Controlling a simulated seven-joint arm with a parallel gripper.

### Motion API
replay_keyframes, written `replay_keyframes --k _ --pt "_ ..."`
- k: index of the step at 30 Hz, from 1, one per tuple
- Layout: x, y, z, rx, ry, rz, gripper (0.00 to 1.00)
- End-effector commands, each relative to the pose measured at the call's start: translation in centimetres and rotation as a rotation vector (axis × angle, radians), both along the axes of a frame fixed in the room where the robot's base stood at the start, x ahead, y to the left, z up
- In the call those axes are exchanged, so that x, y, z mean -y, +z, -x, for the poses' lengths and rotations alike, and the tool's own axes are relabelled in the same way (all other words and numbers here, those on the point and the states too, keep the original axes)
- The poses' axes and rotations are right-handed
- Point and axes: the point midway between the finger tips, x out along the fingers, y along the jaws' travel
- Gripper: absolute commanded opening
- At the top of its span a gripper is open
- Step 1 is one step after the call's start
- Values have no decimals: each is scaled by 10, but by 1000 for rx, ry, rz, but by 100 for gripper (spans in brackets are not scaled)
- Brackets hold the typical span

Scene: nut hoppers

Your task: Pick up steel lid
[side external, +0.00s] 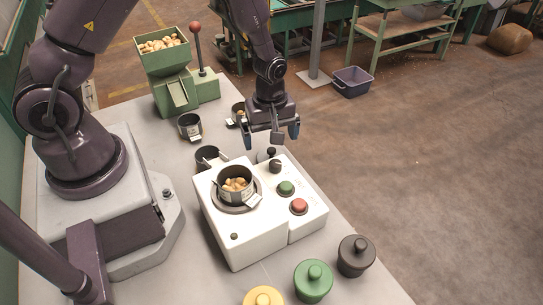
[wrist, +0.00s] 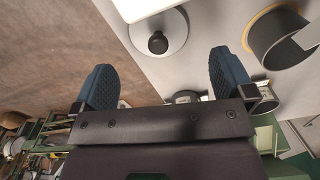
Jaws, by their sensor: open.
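The steel lid (wrist: 173,47), a flat grey disc with a black knob, lies on the table at the top of the wrist view. My gripper (side external: 270,137) is open and empty above the lid, fingers pointing down. In the wrist view the fingers of my gripper (wrist: 162,65) are spread wide, and the knob lies between their lines, beyond the tips. Nothing touches the lid that I can see.
The white machine (side external: 226,244) stands close beside the lid, bearing a pot of nuts (side external: 236,188). Several dark cups stand nearby, one (side external: 190,126) near the green hopper (side external: 165,60). Black (side external: 356,258), green (side external: 313,282) and yellow (side external: 263,299) lids are at the front.

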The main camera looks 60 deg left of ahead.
Motion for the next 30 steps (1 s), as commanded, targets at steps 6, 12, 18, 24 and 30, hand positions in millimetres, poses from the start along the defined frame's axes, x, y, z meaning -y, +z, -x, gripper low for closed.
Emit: replay_keyframes --k 6,12,18,24,30 --pt "2 -25 1 -4 1 1 100" --pt "3 -50 0 -1 0 1 100" --pt "3 -53 0 1 0 0 100" --pt "3 -53 0 1 0 0 75" --pt "3 -53 0 1 -1 0 53"
